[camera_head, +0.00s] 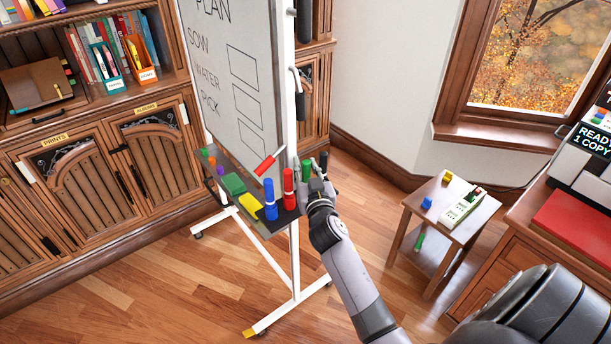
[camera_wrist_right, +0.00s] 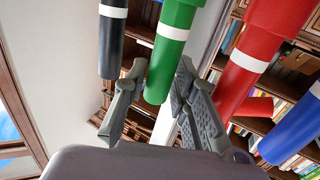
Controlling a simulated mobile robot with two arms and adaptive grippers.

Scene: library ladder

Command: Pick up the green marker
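The green marker (camera_head: 306,170) stands upright near the right end of the whiteboard's tray (camera_head: 268,222), between a red marker (camera_head: 289,190) and a black marker (camera_head: 324,159). My right gripper (camera_head: 316,184) is at the tray's end, right by the green marker, and partly hides its lower part. In the right wrist view the green marker (camera_wrist_right: 173,45) reaches between the two spread fingers of my right gripper (camera_wrist_right: 158,88). Gaps show beside the marker, so the fingers do not look closed on it. My left gripper is not in view.
A blue marker (camera_head: 271,198), a yellow block (camera_head: 250,206) and a green block (camera_head: 233,184) share the tray. A small side table (camera_head: 449,227) stands to the right. Open floor lies in front of the whiteboard (camera_head: 237,75).

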